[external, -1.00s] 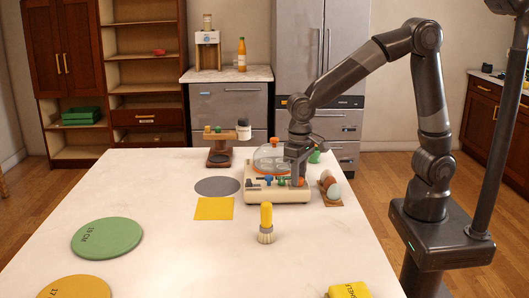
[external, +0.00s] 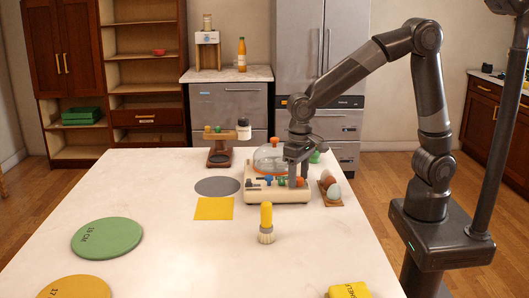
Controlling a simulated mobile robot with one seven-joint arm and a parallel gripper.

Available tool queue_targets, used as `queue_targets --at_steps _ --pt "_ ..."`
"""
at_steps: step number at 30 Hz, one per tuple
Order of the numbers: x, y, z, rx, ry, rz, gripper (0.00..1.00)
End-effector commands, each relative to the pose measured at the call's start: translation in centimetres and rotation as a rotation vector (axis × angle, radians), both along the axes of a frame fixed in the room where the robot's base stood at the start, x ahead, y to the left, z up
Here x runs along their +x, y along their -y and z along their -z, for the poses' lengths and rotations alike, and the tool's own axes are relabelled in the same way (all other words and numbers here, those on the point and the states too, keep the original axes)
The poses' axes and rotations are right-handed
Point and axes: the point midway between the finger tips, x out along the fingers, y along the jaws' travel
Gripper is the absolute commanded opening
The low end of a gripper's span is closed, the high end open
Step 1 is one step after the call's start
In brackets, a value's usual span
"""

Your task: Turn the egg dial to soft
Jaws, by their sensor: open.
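A cream egg cooker (external: 262,195) with a clear dome lid (external: 268,160) stands on the white table. Its front carries several small coloured controls, among them a blue one (external: 268,182) and an orange one (external: 300,182). Which of them is the egg dial, and where it points, is too small to tell. My gripper (external: 292,184) points down at the right front of the cooker, its open fingers close over the controls. I cannot tell whether the fingers touch a control. They hide part of the front panel.
A wooden scale-like stand (external: 220,150), grey disc (external: 217,186) and yellow square (external: 213,208) lie left. A yellow-handled brush (external: 266,222) stands in front. The table's middle front is clear.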

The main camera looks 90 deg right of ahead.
Motion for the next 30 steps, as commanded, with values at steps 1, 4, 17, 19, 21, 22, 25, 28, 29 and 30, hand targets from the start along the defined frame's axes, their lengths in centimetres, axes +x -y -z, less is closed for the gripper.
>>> queue_targets --at_steps 1,4,17,19,21,22,25,28,29,30 --pt "0.0 0.0 0.0 0.0 0.0 0.0 0.51" --pt "0.0 0.0 0.0 0.0 0.0 0.0 0.51" --pt "0.1 0.0 -6.8 0.0 0.005 0.0 0.51" --pt "0.1 0.0 -8.0 0.0 0.004 0.0 0.51" --pt "0.1 0.0 -9.1 0.0 0.004 0.0 0.51" --pt "0.1 0.0 -9.5 0.0 0.002 0.0 0.51" --pt "0.0 0.0 -10.4 0.0 0.001 0.0 0.51" --pt "0.0 0.0 -10.8 0.0 0.0 0.0 0.51" --pt "0.0 0.0 -10.8 0.0 0.0 0.0 0.51" --pt "0.0 0.0 -10.8 0.0 0.0 0.0 0.51"
